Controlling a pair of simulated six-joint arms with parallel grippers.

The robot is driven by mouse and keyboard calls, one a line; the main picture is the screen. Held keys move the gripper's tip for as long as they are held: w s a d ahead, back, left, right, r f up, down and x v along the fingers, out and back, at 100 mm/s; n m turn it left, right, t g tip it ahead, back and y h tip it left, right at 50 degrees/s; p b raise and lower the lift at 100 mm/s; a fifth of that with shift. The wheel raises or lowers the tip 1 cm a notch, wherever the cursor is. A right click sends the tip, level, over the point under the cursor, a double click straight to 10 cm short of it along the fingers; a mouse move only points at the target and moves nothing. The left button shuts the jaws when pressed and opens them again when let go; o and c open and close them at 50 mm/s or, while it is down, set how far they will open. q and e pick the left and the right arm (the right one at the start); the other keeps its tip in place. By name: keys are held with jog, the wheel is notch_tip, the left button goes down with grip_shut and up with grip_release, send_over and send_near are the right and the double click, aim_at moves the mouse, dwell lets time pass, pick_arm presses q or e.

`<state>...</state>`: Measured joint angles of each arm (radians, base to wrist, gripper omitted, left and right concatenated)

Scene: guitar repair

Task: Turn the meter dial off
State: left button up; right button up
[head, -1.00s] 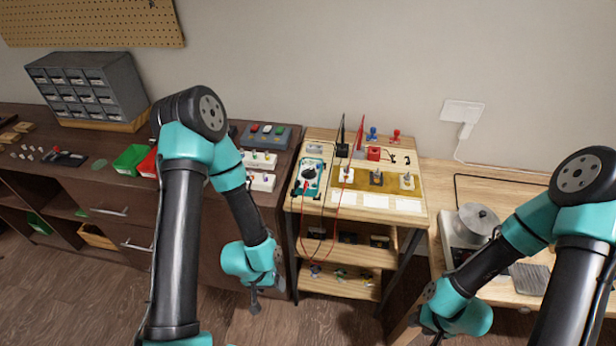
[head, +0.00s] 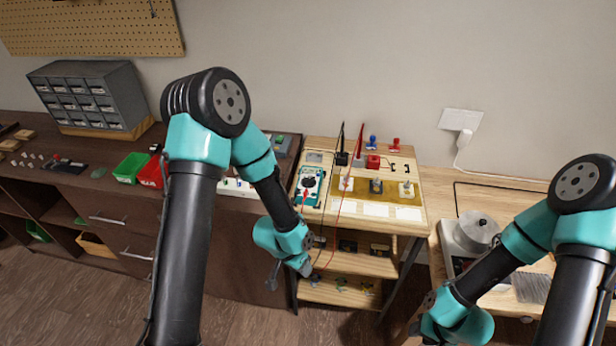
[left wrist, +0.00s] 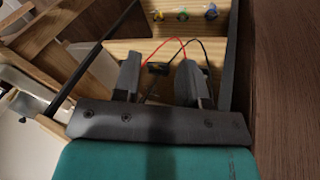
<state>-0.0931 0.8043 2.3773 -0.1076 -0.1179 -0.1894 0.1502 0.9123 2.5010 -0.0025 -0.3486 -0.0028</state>
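The meter (head: 309,184) is a teal-edged box with a pale face and a dark round dial (head: 308,181), lying at the left of the wooden bench top. Red and black leads run from it over the front edge. The dial's setting is too small to read. My left gripper (head: 290,277) is in front of and below the meter, clear of it. In the left wrist view its two fingers (left wrist: 158,80) are apart with nothing between them; the meter is not visible there. My right gripper (head: 424,314) is low at the right, far from the meter; its fingers are unclear.
Probe stands (head: 358,160), a red block (head: 373,162) and a tan mat (head: 400,194) share the bench top. Shelves (head: 345,291) with small parts lie below. A dark cabinet (head: 105,208) stands left; a table with a metal pot (head: 478,229) stands right.

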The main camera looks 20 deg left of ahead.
pick_arm(q)
jog(key=w+d+r+m, duration=0.6)
jog(key=d+r+m, duration=0.2)
jog(key=d+r, duration=0.45)
notch_tip(320, 180, up, 23)
jog(key=n+g+y, duration=0.1)
jog(key=n+y, duration=0.3)
jog(key=n, duration=0.3)
send_over(308, 179)
jog(key=shift+d+f, duration=0.1)
jog(key=shift+f+m, duration=0.15)
jog(key=shift+m, duration=0.15)
notch_tip(308, 179, down, 17)
jog(key=shift+f, duration=0.1)
jog(key=shift+c, duration=0.2)
grip_shut()
